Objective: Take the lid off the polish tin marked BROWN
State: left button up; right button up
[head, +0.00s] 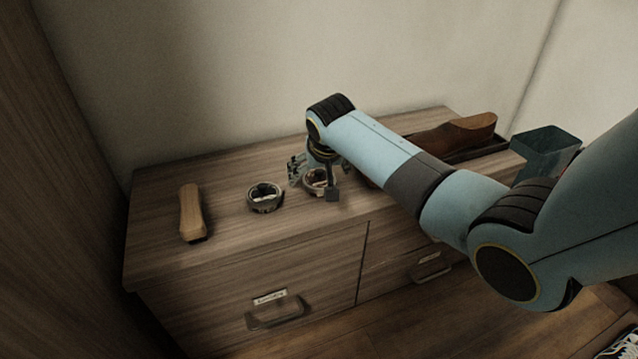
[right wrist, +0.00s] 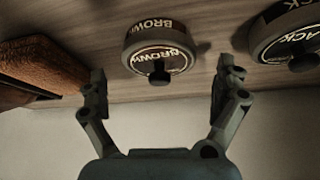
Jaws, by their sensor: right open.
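The polish tin marked BROWN (right wrist: 160,45) is round, with a dark rim and a lettered lid (right wrist: 178,60) on it. A small dark knob (right wrist: 159,76) stands on the lid. In the head view the tin (head: 320,184) is on the cabinet top, partly hidden by my right gripper (head: 315,180). In the right wrist view my right gripper (right wrist: 160,82) is open and empty. Its two fingers are spread on either side of the tin and knob, and I see no contact. My left gripper is not in view.
A similar tin (head: 264,198), its lettering ending in ACK in the right wrist view (right wrist: 288,38), stands to the left in the head view. A wooden-backed brush (head: 191,210) lies further left. A brown shoe-shaped object (head: 455,135) and a dark bin (head: 545,150) are at right.

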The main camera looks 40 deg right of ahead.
jog(key=shift+f, duration=0.1)
jog(key=shift+c, duration=0.3)
jog(key=c, duration=0.9)
